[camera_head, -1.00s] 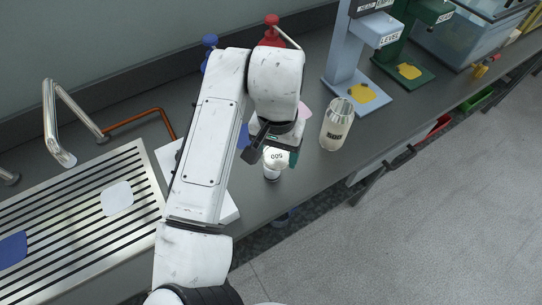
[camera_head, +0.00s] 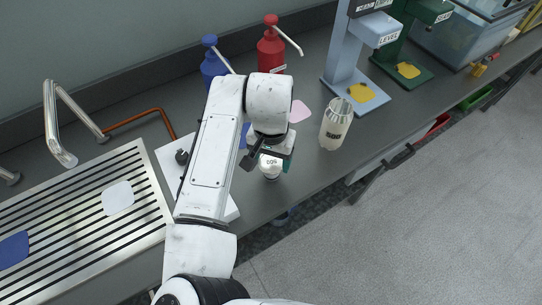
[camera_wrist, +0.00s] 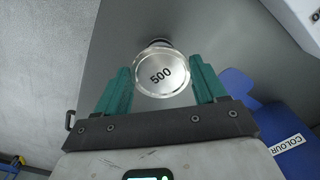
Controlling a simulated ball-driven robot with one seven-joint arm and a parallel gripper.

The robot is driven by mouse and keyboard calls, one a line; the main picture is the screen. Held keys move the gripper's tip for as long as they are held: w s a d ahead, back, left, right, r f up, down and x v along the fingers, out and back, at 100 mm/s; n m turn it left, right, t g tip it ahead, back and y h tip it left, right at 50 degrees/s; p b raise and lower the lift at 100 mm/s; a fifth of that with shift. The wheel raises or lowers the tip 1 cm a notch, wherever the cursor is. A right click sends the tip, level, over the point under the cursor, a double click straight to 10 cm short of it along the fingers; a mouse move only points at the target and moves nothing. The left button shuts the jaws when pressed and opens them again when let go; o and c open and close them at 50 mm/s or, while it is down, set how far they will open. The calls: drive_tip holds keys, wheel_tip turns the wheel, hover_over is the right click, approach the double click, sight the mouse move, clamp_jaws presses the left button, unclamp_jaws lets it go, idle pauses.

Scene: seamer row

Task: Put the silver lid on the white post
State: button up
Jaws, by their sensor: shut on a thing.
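My gripper (camera_wrist: 161,88) has its green fingers shut on the silver lid (camera_wrist: 161,74), a round disc marked 500. The lid also shows in the head view (camera_head: 271,161), below the wrist and near the counter's front edge. A short pale upright piece (camera_head: 271,175), seemingly the white post, shows directly under the lid. The lid hides its top, so I cannot tell whether they touch. In the wrist view only a dark-rimmed bit (camera_wrist: 156,42) shows past the lid's far edge.
Red (camera_head: 270,50) and blue (camera_head: 211,66) pump bottles stand at the back. A slotted drainboard (camera_head: 75,225) is left.

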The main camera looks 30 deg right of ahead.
sight(271, 163)
drive_tip(key=shift+f, duration=0.2)
drive_tip(key=o, duration=1)
drive_tip(key=shift+r, duration=0.1)
wheel_tip(271, 163, up, 13)
drive_tip(key=shift+f, duration=0.2)
